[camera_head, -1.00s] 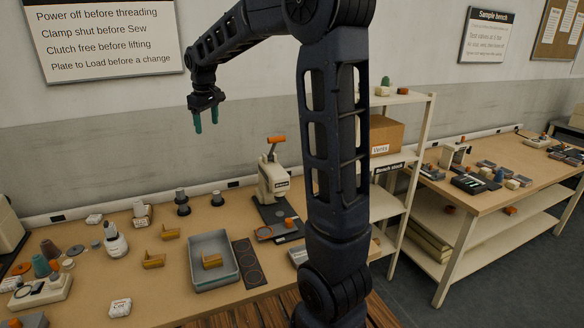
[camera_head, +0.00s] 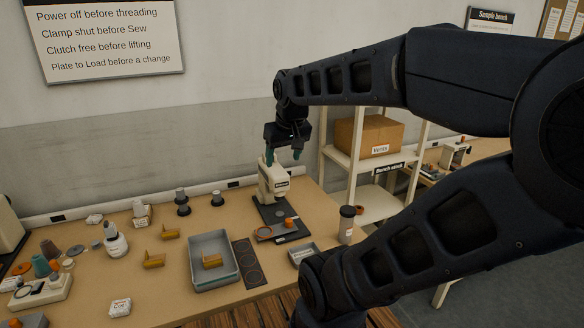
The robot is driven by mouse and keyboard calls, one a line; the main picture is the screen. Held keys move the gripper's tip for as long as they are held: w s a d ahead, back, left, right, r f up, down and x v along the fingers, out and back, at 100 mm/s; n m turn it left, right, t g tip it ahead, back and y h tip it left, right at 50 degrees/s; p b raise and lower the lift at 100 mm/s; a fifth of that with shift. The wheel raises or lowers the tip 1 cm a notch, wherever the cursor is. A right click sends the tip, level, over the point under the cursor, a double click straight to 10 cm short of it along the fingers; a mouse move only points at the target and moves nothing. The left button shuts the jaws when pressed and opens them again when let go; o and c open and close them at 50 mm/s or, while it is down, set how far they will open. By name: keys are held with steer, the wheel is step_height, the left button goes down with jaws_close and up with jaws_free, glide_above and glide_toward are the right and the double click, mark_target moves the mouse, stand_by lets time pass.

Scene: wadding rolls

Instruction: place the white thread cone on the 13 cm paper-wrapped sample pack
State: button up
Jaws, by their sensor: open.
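My gripper (camera_head: 283,156) hangs open and empty, its teal fingers pointing down and apart. In this view it overlaps the top of a cream press. A white wrapped pack with dark print (camera_head: 120,307) lies near the front edge. A smaller whitish pack (camera_head: 94,219) lies at the back left. I cannot tell which is the 13 cm one. My gripper is far to the right of all of these.
The cream press (camera_head: 272,185) stands at the back right of the bench. A grey tray (camera_head: 193,268) holds a tan piece. A dark-lidded cup (camera_head: 346,225) stands at the right edge. Bare bench lies around the printed pack.

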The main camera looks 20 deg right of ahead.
steer(key=shift+m, duration=0.5)
steer(key=s+f, duration=0.1)
steer(key=s+d+f, duration=0.1)
steer(key=s, duration=0.1)
steer(key=shift+s+f, duration=0.1)
steer(key=shift+s, duration=0.15)
stand_by(0.7)
